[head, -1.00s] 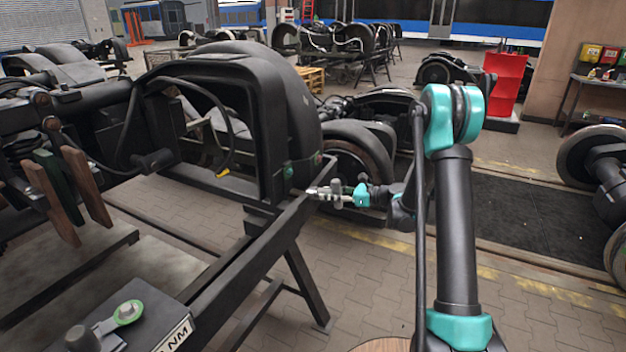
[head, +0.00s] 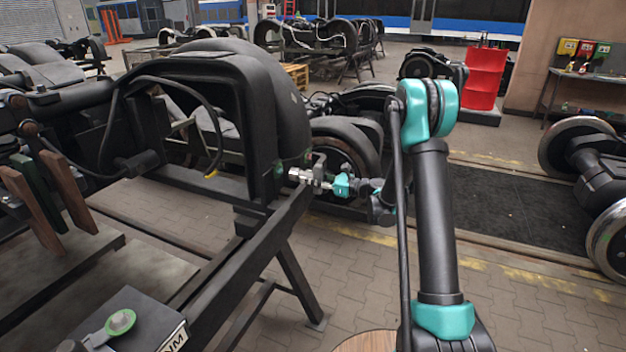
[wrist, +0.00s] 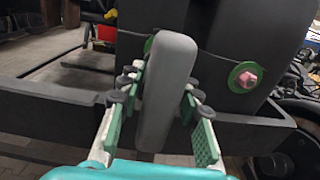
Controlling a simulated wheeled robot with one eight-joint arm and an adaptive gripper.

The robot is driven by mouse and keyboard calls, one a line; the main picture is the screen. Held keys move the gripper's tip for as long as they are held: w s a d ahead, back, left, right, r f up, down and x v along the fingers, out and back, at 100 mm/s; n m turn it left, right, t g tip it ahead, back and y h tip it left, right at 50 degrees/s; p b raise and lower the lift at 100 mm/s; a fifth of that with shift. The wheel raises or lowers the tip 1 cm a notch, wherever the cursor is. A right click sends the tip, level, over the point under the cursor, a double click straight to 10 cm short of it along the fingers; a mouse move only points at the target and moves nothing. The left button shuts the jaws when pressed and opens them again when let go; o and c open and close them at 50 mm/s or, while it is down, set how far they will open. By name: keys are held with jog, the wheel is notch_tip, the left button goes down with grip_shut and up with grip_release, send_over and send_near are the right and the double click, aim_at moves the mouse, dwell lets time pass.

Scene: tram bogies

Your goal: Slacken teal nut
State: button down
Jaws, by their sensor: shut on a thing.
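My gripper (wrist: 150,105) is shut on a grey bar-shaped tool (wrist: 168,92), which stands upright between its green-padded fingers in the wrist view. In the head view my gripper (head: 318,180) is beside the dark bogie frame (head: 262,120), and the tool's far end reaches close to the frame. A green round part (wrist: 148,44) on the frame shows only as an edge behind the tool; a green spot also shows there in the head view (head: 279,168). I cannot make out a teal nut, and the tool hides contact with one.
A pink nut on a green washer (wrist: 247,78) sits to the right on the frame. A dark beam (head: 215,300) runs below. A box marked NM (head: 140,325) with a green disc stands at lower left. Paved floor (head: 375,285) is free at centre.

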aim_at(297, 175)
jog(key=shift+x, duration=2.7)
jog(key=n, duration=0.6)
jog(key=shift+s+n, duration=0.1)
jog(key=shift+n, duration=3.5)
jog(key=shift+v, duration=2.95)
